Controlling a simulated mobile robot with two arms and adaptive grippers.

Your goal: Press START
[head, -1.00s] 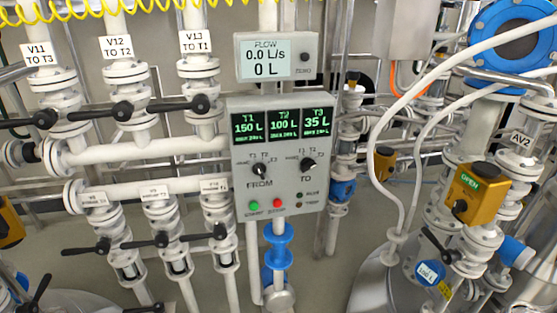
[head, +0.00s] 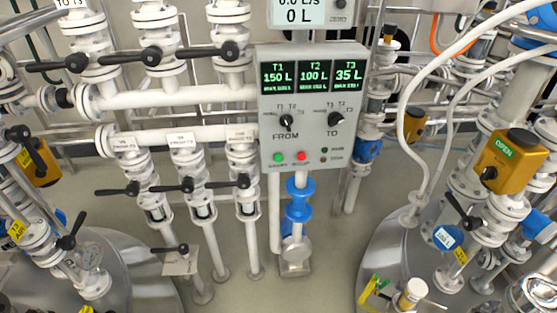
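The grey control panel (head: 312,105) stands upright on a white pipe in the upper middle of the head view. Its green START button (head: 278,157) is at the lower left of the panel face, beside the red STOP button (head: 301,156). Above them are the FROM knob (head: 287,121) and the TO knob (head: 335,118). Three green displays read T1 150 L, T2 100 L and T3 35 L. Neither of my grippers is in the picture, and nothing covers the buttons.
A flow meter (head: 299,12) reading 0 L is cut off at the top. White valve pipes with black levers (head: 150,54) fill the left. Metal tanks stand at lower left (head: 115,265) and lower right (head: 385,255). A yellow OPEN actuator (head: 508,160) and white hoses are at right.

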